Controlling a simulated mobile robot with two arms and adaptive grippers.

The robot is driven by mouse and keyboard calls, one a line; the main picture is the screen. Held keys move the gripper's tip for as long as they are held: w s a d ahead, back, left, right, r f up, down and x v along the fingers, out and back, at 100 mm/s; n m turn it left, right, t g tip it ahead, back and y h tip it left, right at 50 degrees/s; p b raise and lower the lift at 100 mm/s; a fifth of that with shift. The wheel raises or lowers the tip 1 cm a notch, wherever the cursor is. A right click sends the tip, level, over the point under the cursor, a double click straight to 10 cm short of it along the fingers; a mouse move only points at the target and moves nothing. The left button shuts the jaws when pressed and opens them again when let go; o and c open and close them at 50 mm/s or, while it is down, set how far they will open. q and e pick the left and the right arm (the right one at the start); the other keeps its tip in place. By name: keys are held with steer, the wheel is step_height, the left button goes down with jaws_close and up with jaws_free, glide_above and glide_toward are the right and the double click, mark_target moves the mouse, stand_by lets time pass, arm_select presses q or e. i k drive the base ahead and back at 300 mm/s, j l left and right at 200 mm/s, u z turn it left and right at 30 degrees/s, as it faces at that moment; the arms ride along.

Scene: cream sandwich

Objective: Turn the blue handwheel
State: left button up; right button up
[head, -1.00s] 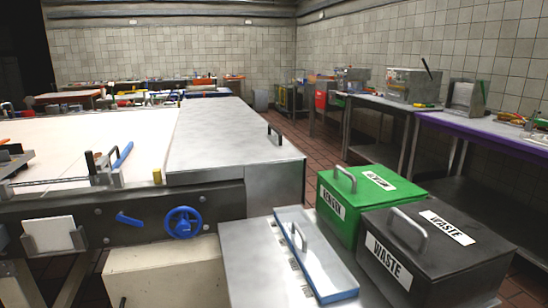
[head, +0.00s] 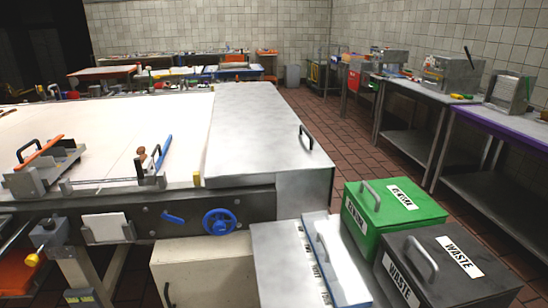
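The blue handwheel (head: 220,221) is a small spoked wheel on the dark front panel (head: 258,207) of the long work table, right of the middle of that panel. A small blue lever (head: 172,217) sits on the same panel to its left. Nothing covers the wheel. Neither of my grippers shows in the head view.
A metal-topped table with a white-lidded box (head: 337,262) stands in front, right of the wheel. Green (head: 393,208) and black WASTE (head: 447,266) bins stand further right. A cream cabinet (head: 201,271) is below the wheel. Red tiled floor (head: 327,133) runs between the tables.

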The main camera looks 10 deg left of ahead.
mark_target(219, 227)
steer(key=k+j+u, duration=0.15)
steer(key=j, duration=0.25)
steer(key=k+j+u, duration=0.1)
steer(key=j, duration=0.35)
steer(key=k+j+u, duration=0.15)
steer(key=j, duration=0.3)
steer(key=j+u, duration=0.15)
steer(key=j, duration=0.25)
